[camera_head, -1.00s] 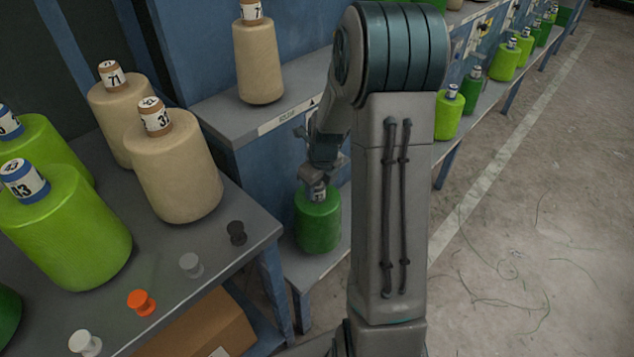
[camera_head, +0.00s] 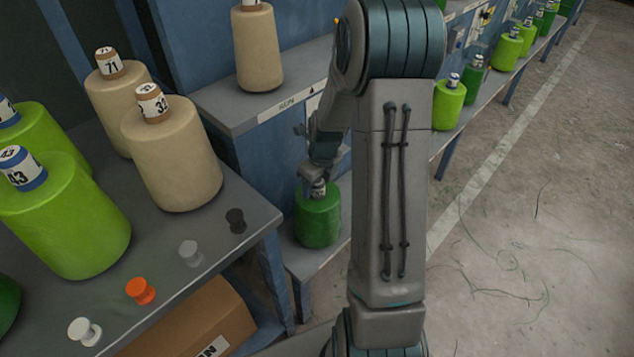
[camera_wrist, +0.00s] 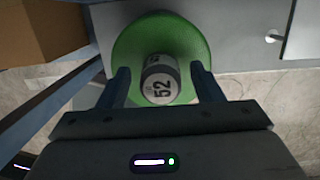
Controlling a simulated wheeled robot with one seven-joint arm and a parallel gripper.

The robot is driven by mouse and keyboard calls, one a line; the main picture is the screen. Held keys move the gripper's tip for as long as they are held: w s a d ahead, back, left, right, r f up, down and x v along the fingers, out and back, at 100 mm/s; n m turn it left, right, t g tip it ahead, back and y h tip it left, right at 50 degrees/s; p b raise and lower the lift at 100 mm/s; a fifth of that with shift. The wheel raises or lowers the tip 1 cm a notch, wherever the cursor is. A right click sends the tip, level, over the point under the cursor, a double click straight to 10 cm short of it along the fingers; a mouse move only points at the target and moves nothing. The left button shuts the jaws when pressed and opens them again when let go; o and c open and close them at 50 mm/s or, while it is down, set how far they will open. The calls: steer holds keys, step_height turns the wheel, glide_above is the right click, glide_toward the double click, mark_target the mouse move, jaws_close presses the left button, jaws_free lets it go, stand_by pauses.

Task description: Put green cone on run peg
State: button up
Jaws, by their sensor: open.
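A dark green cone (camera_head: 318,217) stands upright on a low grey shelf beside the blue cabinet in the head view. In the wrist view the green cone (camera_wrist: 132,50) shows from above, with its tube top labelled 52. My gripper (camera_head: 318,190) is at the top of this cone. In the wrist view my open gripper (camera_wrist: 160,76) has one finger on each side of the tube top, with small gaps visible. I cannot tell which place is the run peg; part of the low shelf is hidden behind my arm.
A grey table at left holds cream cones (camera_head: 172,155), light green cones (camera_head: 62,215) and several small pegs, one orange (camera_head: 140,291). A cream cone (camera_head: 257,48) stands on an upper shelf (camera_head: 215,108). A cardboard box (camera_head: 195,325) sits under the table.

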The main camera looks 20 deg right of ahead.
step_height(320, 180, up, 11)
steer(key=s+p, duration=0.2)
steer(key=s+a+r+n, duration=0.3)
steer(key=s+n, duration=0.3)
steer(key=n, duration=0.4)
steer(key=s+a+r+n, duration=0.3)
steer(key=s+n, duration=0.3)
steer(key=n, duration=0.5)
steer(key=s+a+r+n, duration=0.3)
steer(key=s+n, duration=0.3)
steer(key=n, duration=0.4)
steer(key=shift+s+a+n+h, duration=0.25)
steer(key=shift+a+n+h, duration=0.05)
steer(key=shift+a+h, duration=0.1)
steer(key=shift+r, duration=0.1)
steer(key=c, duration=0.5)
steer(key=shift+a, duration=0.1)
